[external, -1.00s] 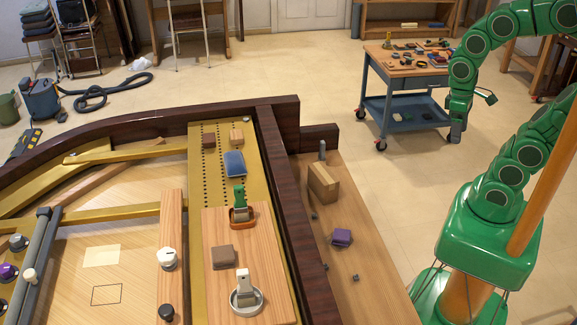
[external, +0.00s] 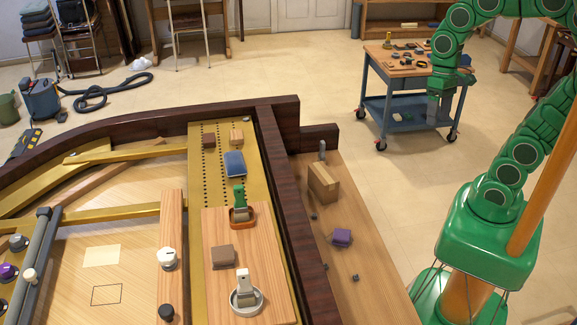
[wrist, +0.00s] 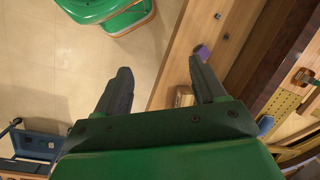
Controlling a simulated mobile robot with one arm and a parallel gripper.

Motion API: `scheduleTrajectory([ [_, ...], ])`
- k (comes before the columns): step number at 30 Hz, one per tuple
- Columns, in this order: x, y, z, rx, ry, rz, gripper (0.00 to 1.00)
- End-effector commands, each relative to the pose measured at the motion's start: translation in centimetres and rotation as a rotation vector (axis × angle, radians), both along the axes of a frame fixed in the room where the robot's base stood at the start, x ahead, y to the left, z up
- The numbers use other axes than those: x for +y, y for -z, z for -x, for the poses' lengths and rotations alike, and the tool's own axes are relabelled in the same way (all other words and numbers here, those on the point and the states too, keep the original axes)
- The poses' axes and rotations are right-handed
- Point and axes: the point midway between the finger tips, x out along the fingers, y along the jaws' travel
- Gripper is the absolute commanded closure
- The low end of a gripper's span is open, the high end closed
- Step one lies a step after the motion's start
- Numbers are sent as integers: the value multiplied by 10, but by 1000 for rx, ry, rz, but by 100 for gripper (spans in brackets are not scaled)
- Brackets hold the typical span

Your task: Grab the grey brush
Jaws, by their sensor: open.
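The grey brush (external: 243,284), with a light grey handle, stands in a round pale dish (external: 247,300) on a wooden board inside the piano. A green-handled brush (external: 239,200) stands in an orange dish (external: 242,217) behind it. My gripper (external: 439,108) hangs at the right, away from both brushes, in front of the blue cart in the external view. In the wrist view my gripper (wrist: 160,68) has its two dark fingers spread, with nothing between them. I cannot make out the grey brush in the wrist view.
A wooden ledge (external: 365,290) beside the piano's dark rim (external: 287,220) holds a wooden block (external: 323,182) and a purple block (external: 341,237). A blue sponge-like block (external: 234,163) and a brown block (external: 223,257) lie near the brushes. A blue cart (external: 400,115) stands behind.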

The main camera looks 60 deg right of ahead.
Motion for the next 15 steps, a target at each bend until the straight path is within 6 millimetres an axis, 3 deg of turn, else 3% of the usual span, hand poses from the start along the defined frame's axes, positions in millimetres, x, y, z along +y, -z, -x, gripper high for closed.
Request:
scheduleTrajectory([
  [9,27,-7,-83,41,342,-223,30],
  [15,28,-12,-139,96,585,-369,30],
])
